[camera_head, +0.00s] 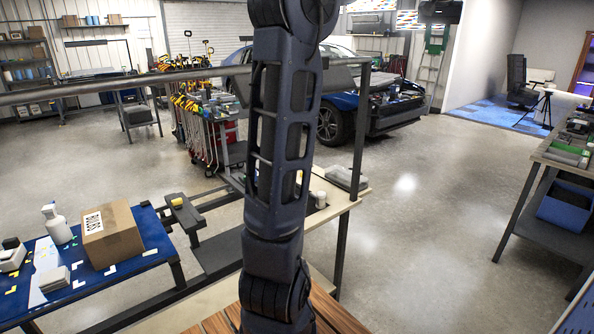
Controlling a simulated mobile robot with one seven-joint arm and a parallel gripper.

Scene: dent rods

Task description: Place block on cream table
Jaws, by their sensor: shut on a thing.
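A cream table (340,204) shows behind my arm, its pale top and dark legs partly hidden by the arm. A pale strip of surface (205,306) also shows at the lower left of the arm. My arm runs down the middle of the view, and my gripper is out of sight. I cannot make out which thing is the block. A small dark piece with a yellowish top (184,212) stands by the blue-topped table, but I cannot tell what it is.
A blue-topped table (130,262) at the left holds a cardboard box (108,236), a white spray bottle (56,223) and small pale items. A grey bin-like item (347,178) and a white cup (320,199) are on the cream table. A workbench (545,152) stands right. Floor between is clear.

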